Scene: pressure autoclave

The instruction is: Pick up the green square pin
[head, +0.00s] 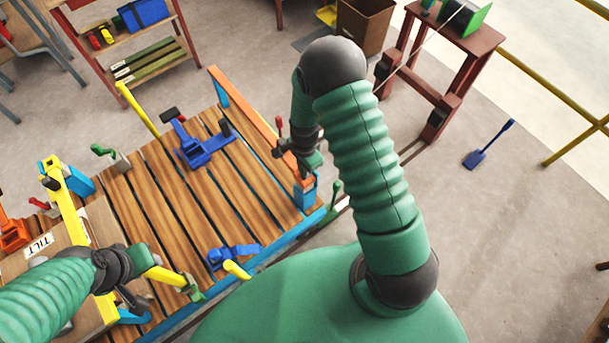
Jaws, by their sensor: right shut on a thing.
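Several green pieces show in the head view, and I cannot tell which is the square pin. A green handle (103,150) is at the bench's far left edge. An upright green piece (335,193) stands by the bench's right corner. A small green piece (193,288) is near my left gripper. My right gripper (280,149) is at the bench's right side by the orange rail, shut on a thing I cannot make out. A red handle (279,127) shows just above its fingers. My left gripper (137,300) is low over the bench's near left; its fingers are unclear.
The slatted wooden bench (160,210) holds a blue clamp (200,146) and a smaller blue piece (232,254). An orange rail (245,108) runs along its right edge. A dark red stand (465,50) is at the back right. The floor at right is mostly clear.

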